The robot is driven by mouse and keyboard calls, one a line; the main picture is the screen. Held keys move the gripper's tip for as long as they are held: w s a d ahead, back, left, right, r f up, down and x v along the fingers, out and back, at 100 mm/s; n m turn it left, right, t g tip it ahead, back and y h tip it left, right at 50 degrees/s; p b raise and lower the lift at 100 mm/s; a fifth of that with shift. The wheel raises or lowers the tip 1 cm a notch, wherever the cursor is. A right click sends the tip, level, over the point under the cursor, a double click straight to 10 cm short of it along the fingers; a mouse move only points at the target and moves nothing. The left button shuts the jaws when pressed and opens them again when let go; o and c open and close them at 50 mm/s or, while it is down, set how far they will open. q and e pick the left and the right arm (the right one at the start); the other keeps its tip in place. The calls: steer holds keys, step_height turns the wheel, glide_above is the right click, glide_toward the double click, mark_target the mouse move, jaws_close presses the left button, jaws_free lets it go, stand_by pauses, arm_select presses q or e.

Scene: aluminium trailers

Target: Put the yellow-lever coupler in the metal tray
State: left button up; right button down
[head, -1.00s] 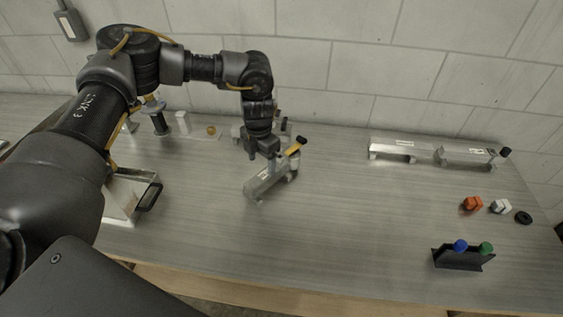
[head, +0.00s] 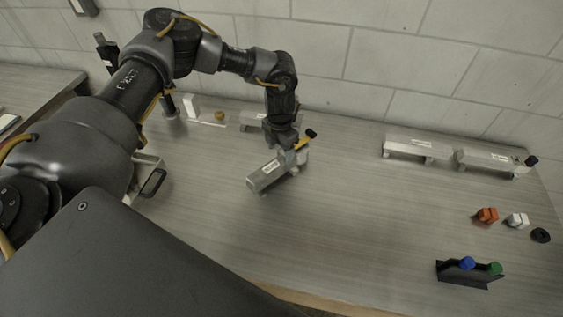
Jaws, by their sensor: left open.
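The yellow-lever coupler (head: 303,143) sits at the upper right end of a silver aluminium trailer (head: 264,178) on the bench. Its yellow lever has a black end and slants up to the right. My left gripper (head: 286,154) points down at the coupler end, just left of the lever, and is open. The gripper hides part of the coupler, and I cannot tell whether they touch. The metal tray (head: 143,163), with a black handle, is at the left and partly hidden behind my left arm. My right gripper is out of view.
Two silver trailers (head: 415,149) (head: 490,162) stand at the back right. Orange (head: 487,215), white (head: 517,220) and black (head: 540,235) pieces lie near the right edge. A black holder (head: 468,274) has blue and green knobs.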

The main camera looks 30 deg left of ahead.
mark_target(281, 159)
arm_select(q)
steer(key=shift+f, duration=0.15)
steer(key=shift+s, duration=0.1)
steer(key=f+p, duration=0.3)
steer(key=f, duration=0.1)
steer(key=shift+s+d+f, duration=0.1)
steer(key=shift+d, duration=0.2)
steer(key=shift+f, duration=0.45)
steer(key=shift+r, duration=0.1)
jaws_close()
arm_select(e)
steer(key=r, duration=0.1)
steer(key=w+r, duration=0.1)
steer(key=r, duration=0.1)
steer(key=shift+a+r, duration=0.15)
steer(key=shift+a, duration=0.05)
